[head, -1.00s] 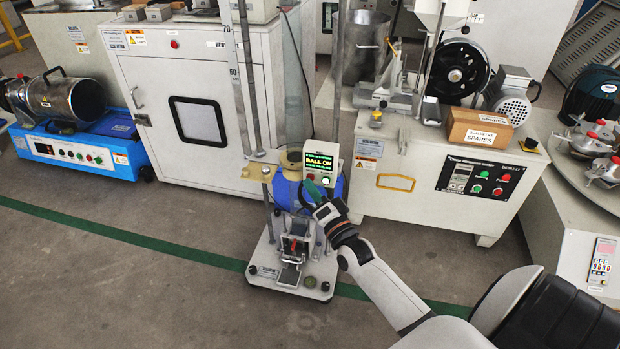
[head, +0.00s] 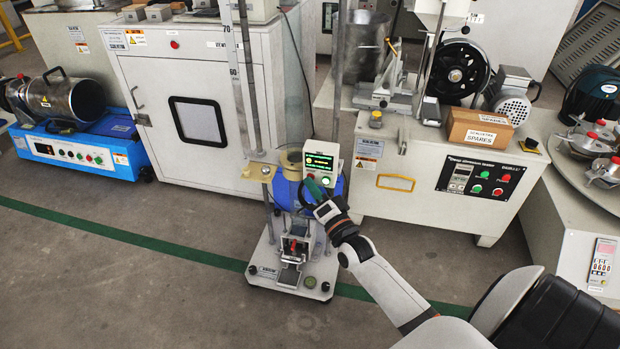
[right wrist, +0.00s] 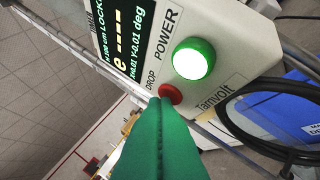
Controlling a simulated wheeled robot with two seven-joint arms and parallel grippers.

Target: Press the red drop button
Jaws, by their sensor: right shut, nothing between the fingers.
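The control box (head: 333,167) of the drop tester carries a dark display (head: 320,161). In the right wrist view the box (right wrist: 233,50) has a lit green POWER button (right wrist: 193,58) and the red DROP button (right wrist: 171,93) below it. My right gripper (head: 313,186) is shut and empty, in front of the box's lower part. In the right wrist view its green fingertips (right wrist: 160,106) are at the red button and cover part of it. They look touching, but I cannot tell how far the button is pushed in. My left gripper is not in view.
The tester's white base plate (head: 262,274) stands on the floor, with vertical posts above. A black cable (right wrist: 235,125) loops beside a blue part (right wrist: 290,105). A white cabinet (head: 140,75) stands behind at left, and a machine with a cardboard box (head: 480,127) at right.

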